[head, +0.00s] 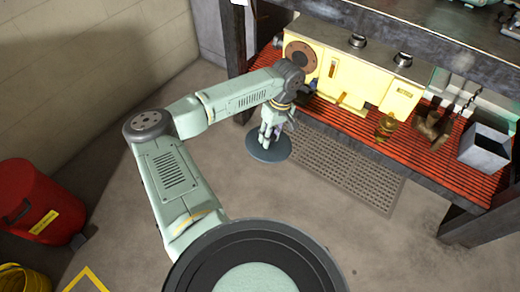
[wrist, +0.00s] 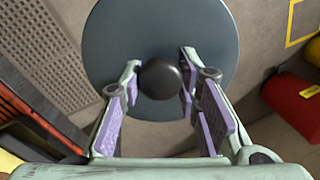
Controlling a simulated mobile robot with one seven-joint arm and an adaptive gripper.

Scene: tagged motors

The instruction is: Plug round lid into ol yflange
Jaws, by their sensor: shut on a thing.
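The round lid (head: 270,154) is a flat blue-grey disc, held in the air in front of the workbench. In the wrist view the lid (wrist: 130,35) fills the top middle, with a dark round knob (wrist: 160,80) at its centre. My gripper (head: 269,133) is above the lid, and in the wrist view my gripper (wrist: 160,72) has its fingers closed on both sides of the knob. A brown, round, bolted flange (head: 301,56) is on the left end of a yellow motor (head: 345,78). The lid is apart from the flange, lower and to its left. I cannot read the motor's tag.
The motor stands on a red slatted bench (head: 355,126) with dark posts. A brass part (head: 386,126) and a grey box (head: 485,147) are on the bench. A perforated mat (head: 340,170) lies on the floor. A red bin (head: 38,203) stands left; the middle floor is clear.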

